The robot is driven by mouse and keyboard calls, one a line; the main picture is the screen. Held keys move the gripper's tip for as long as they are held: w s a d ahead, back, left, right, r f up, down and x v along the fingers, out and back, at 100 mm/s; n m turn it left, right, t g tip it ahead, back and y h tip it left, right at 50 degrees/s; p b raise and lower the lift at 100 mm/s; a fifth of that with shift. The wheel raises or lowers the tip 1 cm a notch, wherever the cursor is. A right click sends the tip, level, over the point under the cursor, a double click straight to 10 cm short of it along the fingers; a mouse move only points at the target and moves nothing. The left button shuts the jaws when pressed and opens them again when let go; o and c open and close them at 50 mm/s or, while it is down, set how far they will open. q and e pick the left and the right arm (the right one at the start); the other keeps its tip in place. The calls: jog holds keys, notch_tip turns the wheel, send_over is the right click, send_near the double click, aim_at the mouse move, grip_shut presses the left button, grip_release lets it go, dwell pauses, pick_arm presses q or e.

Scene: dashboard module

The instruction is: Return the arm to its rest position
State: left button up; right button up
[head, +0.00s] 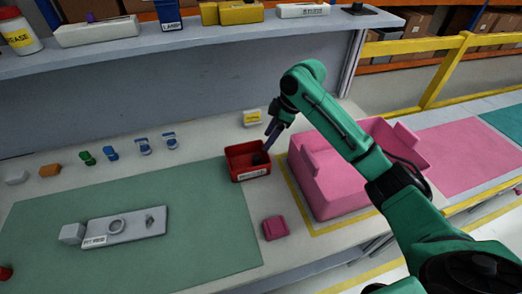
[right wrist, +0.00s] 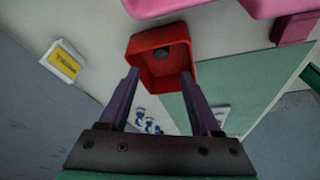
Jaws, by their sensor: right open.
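My right arm (head: 335,120) reaches in from the right of the head view, green with black joints. My right gripper (head: 270,145) hangs above the back of a small red bin (head: 250,176). In the right wrist view its two purple fingers (right wrist: 160,100) are spread apart with nothing between them. The red bin (right wrist: 138,44) shows beyond the fingertips, with a dark round thing (right wrist: 160,53) inside. My left gripper is not in view.
A pink tote (head: 325,190) stands right of the bin, close beneath my arm. A yellow-labelled box (head: 252,117) sits behind the bin. A pink block (head: 275,228) lies in front. A grey module (head: 125,228) lies on the green mat (head: 200,260). A shelf (head: 200,38) runs above.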

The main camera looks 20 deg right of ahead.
jog(key=v, duration=0.3)
jog(key=shift+d+r, duration=0.1)
jog(key=shift+r, duration=0.3)
